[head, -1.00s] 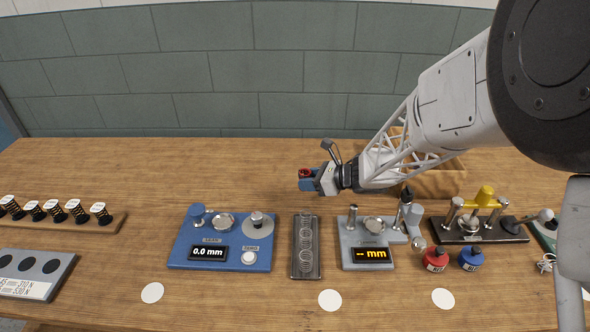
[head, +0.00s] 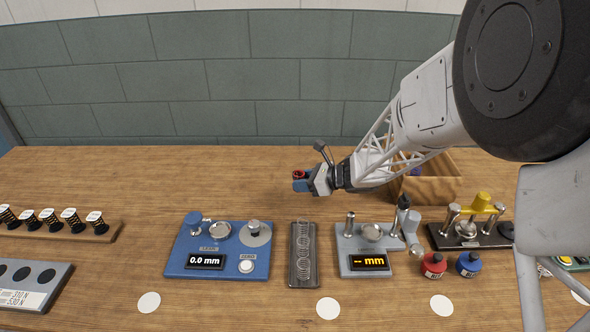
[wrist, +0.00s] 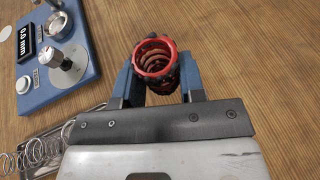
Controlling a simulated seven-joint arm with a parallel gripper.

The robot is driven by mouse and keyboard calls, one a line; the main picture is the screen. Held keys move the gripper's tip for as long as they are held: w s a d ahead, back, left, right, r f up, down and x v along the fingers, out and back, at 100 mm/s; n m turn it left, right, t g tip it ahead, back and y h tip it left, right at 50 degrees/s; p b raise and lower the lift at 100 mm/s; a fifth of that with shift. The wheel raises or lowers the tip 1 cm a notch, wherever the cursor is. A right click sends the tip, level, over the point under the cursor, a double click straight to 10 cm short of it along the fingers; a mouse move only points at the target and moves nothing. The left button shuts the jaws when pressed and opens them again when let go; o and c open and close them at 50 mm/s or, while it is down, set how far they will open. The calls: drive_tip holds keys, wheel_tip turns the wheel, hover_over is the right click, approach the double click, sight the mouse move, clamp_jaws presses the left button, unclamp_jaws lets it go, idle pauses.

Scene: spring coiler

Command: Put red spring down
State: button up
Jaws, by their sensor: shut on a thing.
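The red spring (wrist: 155,60) is a short coil held between the two blue fingers of my gripper (wrist: 160,85) in the wrist view. In the head view the red spring (head: 299,174) shows at the tip of my gripper (head: 302,183), over the bare wood behind the instruments. My gripper is shut on it. Whether the spring touches the table cannot be told.
A blue gauge (head: 217,268) reading 0.0 mm, a dark tray of plain springs (head: 303,283) and a grey gauge (head: 344,266) stand in front. A wooden bin (head: 440,187) is at the back right. Black springs (head: 70,217) stand on a rack at left. The back left table is clear.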

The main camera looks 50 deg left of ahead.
drive_tip(key=w+a, duration=0.2)
drive_tip(key=a, duration=0.1)
drive_tip(key=w+a, duration=0.2)
drive_tip(key=a, duration=0.1)
drive_tip(key=w+a+f, duration=0.1)
drive_tip(key=w+a, duration=0.1)
drive_tip(key=a, duration=0.1)
drive_tip(key=shift+w+a, duration=0.25)
drive_tip(key=shift+a, duration=0.05)
drive_tip(key=shift+w+a+f, duration=0.1)
drive_tip(key=shift+w+a, duration=0.1)
drive_tip(key=shift+a, duration=0.1)
drive_tip(key=shift+f, duration=1.75)
drive_tip(key=shift+f, duration=0.15)
drive_tip(key=o, duration=0.9)
drive_tip(key=shift+o, duration=0.2)
drive_tip(key=v, duration=1.2)
drive_tip(key=shift+r, duration=0.2)
